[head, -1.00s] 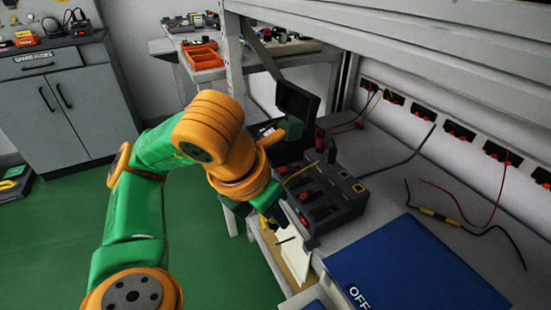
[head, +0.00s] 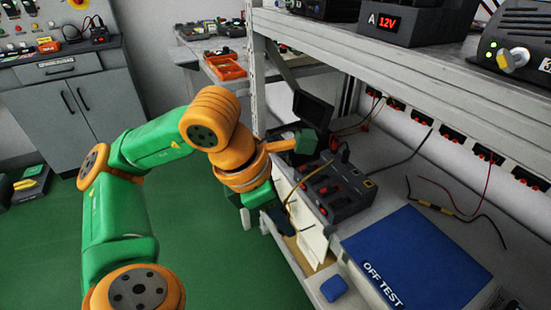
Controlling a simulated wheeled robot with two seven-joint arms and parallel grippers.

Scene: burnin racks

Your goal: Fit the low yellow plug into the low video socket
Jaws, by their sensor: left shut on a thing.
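My left gripper (head: 264,222) hangs in front of the bench edge, fingers pointing down, partly hidden by its own orange wrist. It is shut on what appears to be the low yellow plug; the plug body is too small and covered to make out. A thin yellow cable (head: 298,188) runs from the gripper up towards the dark grey test box (head: 347,205) on the bench. I cannot pick out the low video socket. My right gripper is not in view.
A blue OFF TEST mat (head: 415,258) covers the bench front. A small blue block (head: 334,289) lies near the edge. A black open lid (head: 312,110) stands behind the box. An upper shelf (head: 400,65) with devices overhangs the bench.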

